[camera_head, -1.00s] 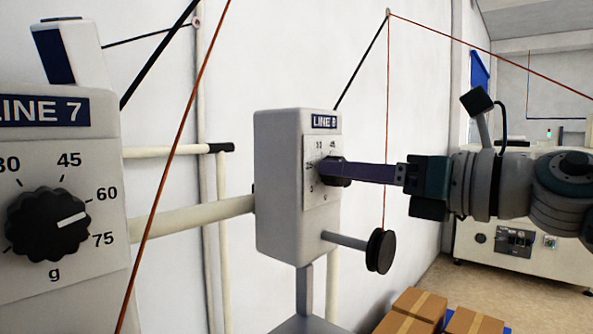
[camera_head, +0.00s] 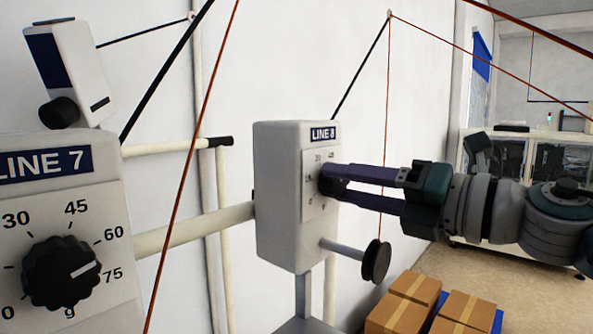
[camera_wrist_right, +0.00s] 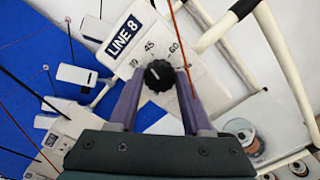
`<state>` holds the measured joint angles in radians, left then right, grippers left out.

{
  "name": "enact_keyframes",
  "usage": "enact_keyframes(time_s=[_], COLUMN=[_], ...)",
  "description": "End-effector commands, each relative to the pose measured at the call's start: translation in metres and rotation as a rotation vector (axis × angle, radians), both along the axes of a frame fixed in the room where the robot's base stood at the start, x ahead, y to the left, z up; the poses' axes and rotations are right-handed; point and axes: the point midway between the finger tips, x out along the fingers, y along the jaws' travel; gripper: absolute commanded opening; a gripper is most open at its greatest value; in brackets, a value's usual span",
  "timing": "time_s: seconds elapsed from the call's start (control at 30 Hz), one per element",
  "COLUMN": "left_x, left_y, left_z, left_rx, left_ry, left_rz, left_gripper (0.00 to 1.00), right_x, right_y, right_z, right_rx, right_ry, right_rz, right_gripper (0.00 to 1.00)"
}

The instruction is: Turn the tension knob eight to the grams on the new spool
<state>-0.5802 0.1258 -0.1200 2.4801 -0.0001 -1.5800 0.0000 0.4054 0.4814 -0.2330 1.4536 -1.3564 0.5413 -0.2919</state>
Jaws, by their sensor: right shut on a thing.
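The tension unit marked LINE 8 (camera_head: 285,215) is a pale grey box with a dial plate facing right in the head view. Its black knob (camera_head: 327,186) sits on that plate. My right gripper (camera_head: 338,183) is shut on the knob, one finger above the other. In the right wrist view the knob (camera_wrist_right: 159,75) sits between the tips of the two purple fingers (camera_wrist_right: 160,88), under the LINE 8 label. No spool weight is readable. My left gripper is not in view.
The LINE 7 unit (camera_head: 120,260) with its own black knob (camera_head: 62,272) stands at the near left. A black pulley (camera_head: 376,261) on a rod sticks out below the LINE 8 dial. Red wires cross the space. Cardboard boxes (camera_head: 405,300) stand on the floor.

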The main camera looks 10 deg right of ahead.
Motion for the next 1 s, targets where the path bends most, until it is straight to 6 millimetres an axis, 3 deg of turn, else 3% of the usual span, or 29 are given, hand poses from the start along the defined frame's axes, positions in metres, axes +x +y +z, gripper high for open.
enact_keyframes(time_s=[0.4,0.93,0.97,1.0], left_x=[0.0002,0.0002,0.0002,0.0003], left_y=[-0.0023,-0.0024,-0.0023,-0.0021], left_z=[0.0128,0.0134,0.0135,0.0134], left_rx=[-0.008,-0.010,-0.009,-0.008], left_ry=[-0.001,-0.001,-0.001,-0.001], left_rz=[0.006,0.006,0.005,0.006], left_gripper=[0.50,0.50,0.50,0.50], right_x=[0.0001,0.0002,0.0001,0.0002], right_y=[-0.0005,-0.0005,-0.0005,-0.0004], right_z=[0.0006,0.0000,-0.0001,-0.0001], right_rx=[0.145,0.162,0.162,0.162], right_ry=[0.113,0.127,0.127,0.127], right_rz=[0.000,0.000,0.000,0.000], right_gripper=[0.00,0.00,0.51,0.55])
